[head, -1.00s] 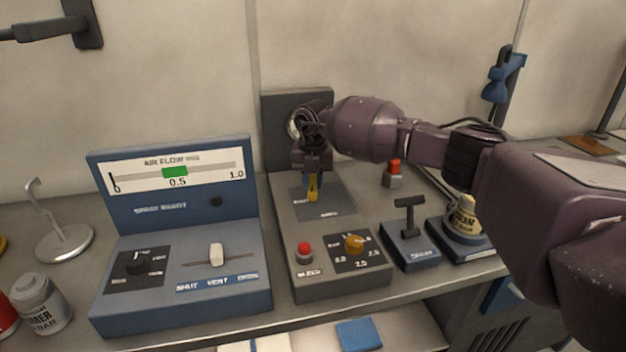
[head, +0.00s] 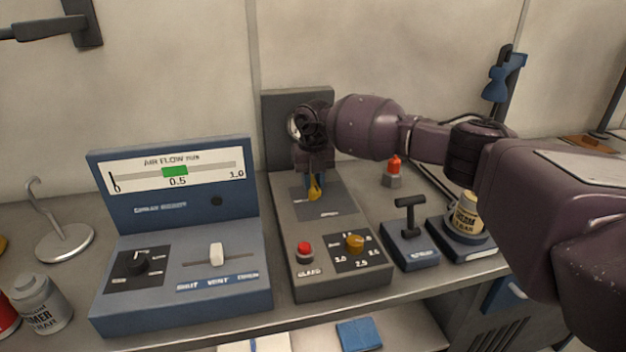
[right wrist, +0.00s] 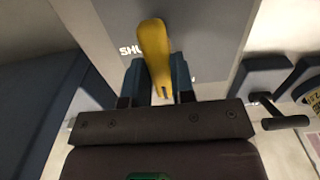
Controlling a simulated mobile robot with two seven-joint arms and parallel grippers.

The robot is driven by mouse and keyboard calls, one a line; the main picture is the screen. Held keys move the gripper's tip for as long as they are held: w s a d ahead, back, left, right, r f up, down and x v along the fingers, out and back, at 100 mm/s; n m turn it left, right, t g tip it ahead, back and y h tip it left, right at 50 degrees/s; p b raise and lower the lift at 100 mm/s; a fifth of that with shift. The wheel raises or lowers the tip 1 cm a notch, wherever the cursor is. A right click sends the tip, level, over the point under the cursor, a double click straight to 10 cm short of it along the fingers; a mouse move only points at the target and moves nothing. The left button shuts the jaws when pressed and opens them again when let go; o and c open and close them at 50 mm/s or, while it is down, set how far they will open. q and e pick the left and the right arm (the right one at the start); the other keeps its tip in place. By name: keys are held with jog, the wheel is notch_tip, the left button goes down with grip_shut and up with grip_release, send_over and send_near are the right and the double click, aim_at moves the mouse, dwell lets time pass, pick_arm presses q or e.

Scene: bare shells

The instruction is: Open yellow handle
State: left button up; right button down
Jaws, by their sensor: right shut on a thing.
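The yellow handle (head: 314,190) is on the dark plate of the grey control box (head: 287,237). In the right wrist view the yellow handle (right wrist: 155,55) stands between the two blue fingers, its rounded end reaching out past them. My right gripper (head: 314,181) comes down over the handle from behind and is shut on it. In the right wrist view my right gripper (right wrist: 158,80) grips it from both sides. The handle's base and most of the plate's lettering are hidden or too blurred to read. My left gripper is not in view.
The grey box also has a red button (head: 305,248) and an orange knob (head: 354,242). The blue air flow panel (head: 180,295) stands to its left.

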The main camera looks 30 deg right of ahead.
aim_at(313, 182)
jog(key=c, duration=1)
grip_release()
jog(key=shift+o, duration=0.2)
jog(key=shift+r, duration=0.1)
notch_tip(313, 182, up, 11)
jog(key=shift+p, duration=0.35)
jog(key=shift+f, duration=0.2)
